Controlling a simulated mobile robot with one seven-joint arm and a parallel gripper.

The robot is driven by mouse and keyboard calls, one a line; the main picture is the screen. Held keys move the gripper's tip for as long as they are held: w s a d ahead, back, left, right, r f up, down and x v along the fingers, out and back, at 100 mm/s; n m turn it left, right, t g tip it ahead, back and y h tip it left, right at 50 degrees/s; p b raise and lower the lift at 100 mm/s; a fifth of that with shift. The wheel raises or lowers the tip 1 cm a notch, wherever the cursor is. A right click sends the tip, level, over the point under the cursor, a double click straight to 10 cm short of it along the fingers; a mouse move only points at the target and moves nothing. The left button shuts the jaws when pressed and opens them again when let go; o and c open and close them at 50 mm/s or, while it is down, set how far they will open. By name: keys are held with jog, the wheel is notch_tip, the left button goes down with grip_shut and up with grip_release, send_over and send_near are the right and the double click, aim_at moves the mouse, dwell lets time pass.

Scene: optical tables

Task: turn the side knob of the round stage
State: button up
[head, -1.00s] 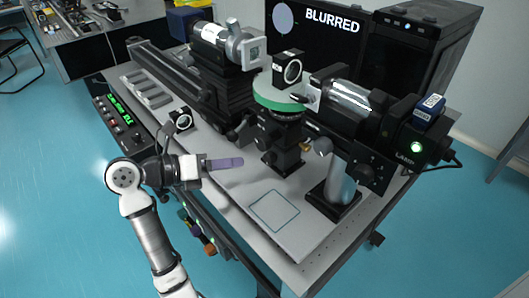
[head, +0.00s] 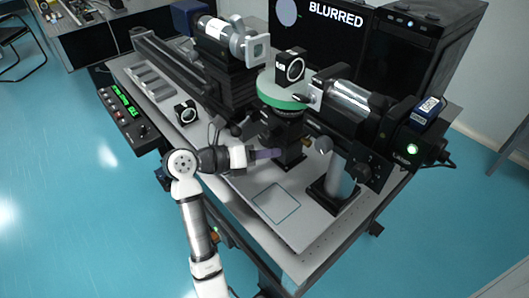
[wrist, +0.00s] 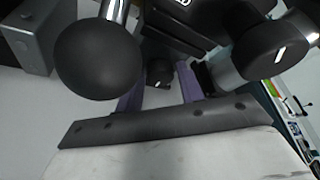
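The round stage (head: 284,92) has a green rim and stands on a dark post near the middle of the table in the head view. Dark knobs show on its side under the rim. My gripper (head: 274,153) has purple fingers and is at the lower left of the stage post. In the wrist view, the fingers of my gripper (wrist: 159,92) are apart, with a small dark knob (wrist: 158,73) with a white mark seen between them. I cannot tell whether the fingers touch it. The inner finger faces are partly hidden.
A large black ball knob (wrist: 98,62) and another dark knob (wrist: 270,45) flank my gripper closely. A lamp housing (head: 348,100) is right of the stage. A small square-framed optic (head: 185,112) stands at left. The table front around the outlined square (head: 276,203) is clear.

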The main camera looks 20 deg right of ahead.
jog(key=c, duration=0.6)
jog(key=shift+f+m+b, duration=0.2)
jog(key=shift+m+b, duration=0.1)
jog(key=shift+b, duration=0.55)
jog(key=shift+r+t, duration=0.15)
jog(key=shift+t, duration=0.15)
jog(key=o, duration=0.9)
jog(key=shift+o, duration=0.2)
jog(key=b+v, duration=0.4)
jog(key=v, duration=1)
jog(key=shift+d+r, duration=0.15)
jog(key=shift+r, duration=0.15)
